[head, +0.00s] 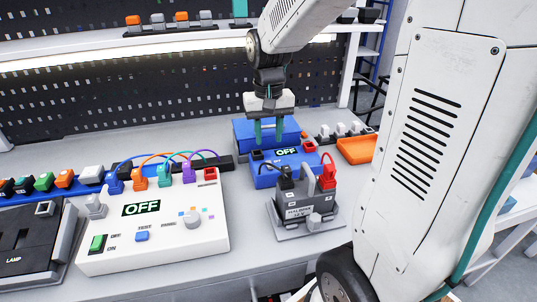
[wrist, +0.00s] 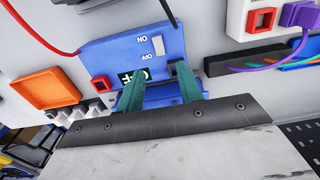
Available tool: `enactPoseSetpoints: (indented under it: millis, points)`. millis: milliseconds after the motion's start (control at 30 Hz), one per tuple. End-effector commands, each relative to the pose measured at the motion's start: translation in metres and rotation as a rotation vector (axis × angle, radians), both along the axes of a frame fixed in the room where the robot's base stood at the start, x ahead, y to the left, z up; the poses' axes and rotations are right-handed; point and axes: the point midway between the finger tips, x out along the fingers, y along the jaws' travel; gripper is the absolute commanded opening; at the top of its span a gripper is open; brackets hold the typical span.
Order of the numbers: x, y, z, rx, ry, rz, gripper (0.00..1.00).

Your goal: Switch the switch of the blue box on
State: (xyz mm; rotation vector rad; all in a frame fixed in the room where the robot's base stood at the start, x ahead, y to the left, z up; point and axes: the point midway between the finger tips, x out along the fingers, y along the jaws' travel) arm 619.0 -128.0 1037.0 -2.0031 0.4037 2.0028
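The blue box (head: 262,178) stands on the workbench in the middle of the head view, and its display (head: 286,153) reads OFF. In the wrist view the blue box (wrist: 112,52) shows its pale switch (wrist: 158,45) beside upside-down ON and OFF labels. I cannot tell the switch's position from its shape; the display (wrist: 132,76) is partly hidden by a finger. My gripper (head: 268,140) is above the rear of the box, with green fingers pointing down. In the wrist view my gripper (wrist: 158,74) is open and empty, with the switch beyond the fingertips.
A grey battery-like unit (head: 300,212) with red and black plugs stands just in front of the blue box. A white control box (head: 160,235) with colored cables is to the left. An orange tray (head: 358,149) is to the right. A pegboard (head: 80,100) rises behind.

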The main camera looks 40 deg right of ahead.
Motion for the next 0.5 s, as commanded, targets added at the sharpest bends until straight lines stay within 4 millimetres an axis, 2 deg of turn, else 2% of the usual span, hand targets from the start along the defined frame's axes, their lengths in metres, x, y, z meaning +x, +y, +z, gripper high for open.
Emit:
enactPoseSetpoints:
  millis: [300,500]
  points:
    - [-0.001,0.001,-0.051,0.001,0.004,0.001,0.36]
    - [-0.001,0.001,-0.067,0.001,0.002,0.001,0.36]
